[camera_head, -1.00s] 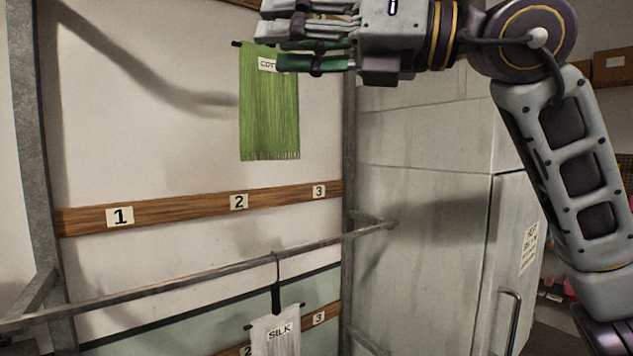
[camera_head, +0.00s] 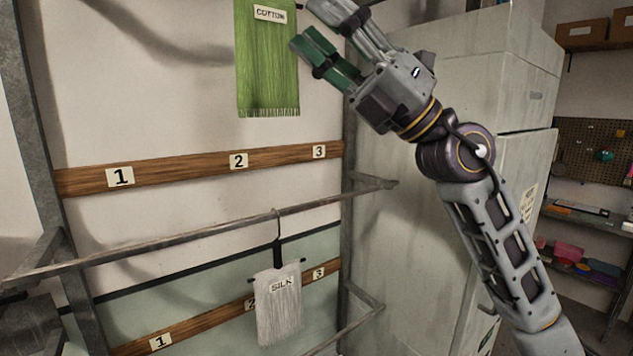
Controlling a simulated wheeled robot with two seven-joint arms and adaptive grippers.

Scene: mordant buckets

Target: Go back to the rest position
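My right gripper (camera_head: 322,30) is in the upper middle of the head view, its arm coming in from the lower right. Its green-padded fingers are spread open and hold nothing. The green cloth labelled COTTON (camera_head: 268,70) hangs just left of the fingers, apart from them; its top is cut off by the frame. My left gripper is not in view.
A metal rail (camera_head: 180,244) crosses the rack below the upper wooden board (camera_head: 200,163) numbered 1, 2, 3. A lower numbered board (camera_head: 215,318) runs beneath. A grey cabinet (camera_head: 400,240) stands behind my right arm. Shelves and a pegboard (camera_head: 590,150) are at far right.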

